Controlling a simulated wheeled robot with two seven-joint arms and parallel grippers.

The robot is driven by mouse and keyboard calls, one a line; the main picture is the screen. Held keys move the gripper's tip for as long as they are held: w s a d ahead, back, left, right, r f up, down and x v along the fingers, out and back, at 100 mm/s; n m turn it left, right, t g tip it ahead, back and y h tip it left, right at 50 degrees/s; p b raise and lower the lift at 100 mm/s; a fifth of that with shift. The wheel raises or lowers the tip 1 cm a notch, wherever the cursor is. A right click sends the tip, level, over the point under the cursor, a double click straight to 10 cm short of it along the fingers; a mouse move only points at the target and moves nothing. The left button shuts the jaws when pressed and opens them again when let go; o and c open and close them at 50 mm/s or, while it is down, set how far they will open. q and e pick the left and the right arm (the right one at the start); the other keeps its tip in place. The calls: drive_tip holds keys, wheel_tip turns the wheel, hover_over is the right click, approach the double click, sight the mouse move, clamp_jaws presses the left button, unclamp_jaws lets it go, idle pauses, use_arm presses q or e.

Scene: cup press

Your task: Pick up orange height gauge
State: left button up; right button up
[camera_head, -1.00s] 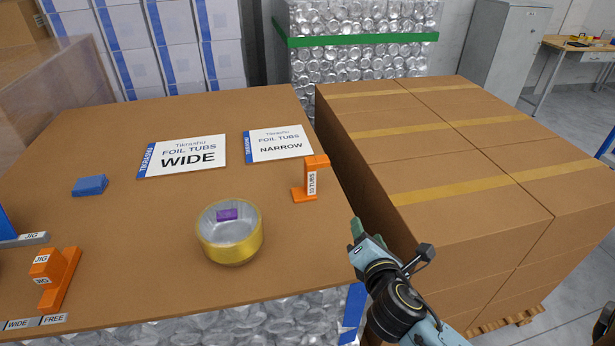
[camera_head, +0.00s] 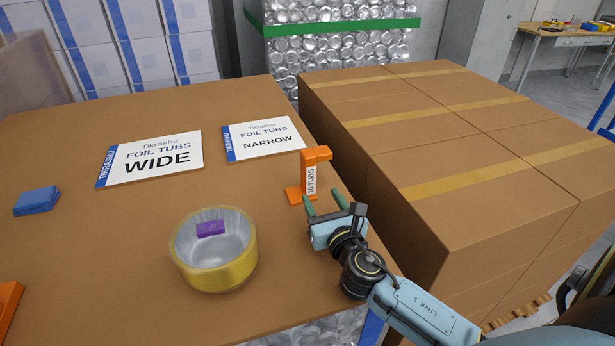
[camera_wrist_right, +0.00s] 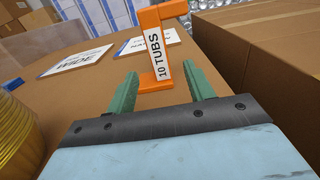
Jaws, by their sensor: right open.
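The orange height gauge (camera_head: 309,174) stands upright on the brown table near its right edge, with a white "10 TUBS" label on its upright. In the right wrist view the gauge (camera_wrist_right: 157,48) stands ahead of my right gripper, between the lines of the two green fingers. My right gripper (camera_head: 325,203) is open and empty, just in front of the gauge, low over the table. In the wrist view its fingers (camera_wrist_right: 160,94) are spread apart, with the gauge beyond or at their tips; I cannot tell whether they touch it. My left gripper is not in view.
WIDE (camera_head: 150,160) and NARROW (camera_head: 263,138) cards lie behind. Stacked cartons (camera_head: 450,180) stand right of the table, across a gap.

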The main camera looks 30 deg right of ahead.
sight(311, 181)
drive_tip(key=x, duration=0.9)
drive_tip(key=shift+w+a+f, duration=0.1)
drive_tip(key=shift+w+f, duration=0.05)
drive_tip(key=shift+w, duration=0.2)
clamp_jaws()
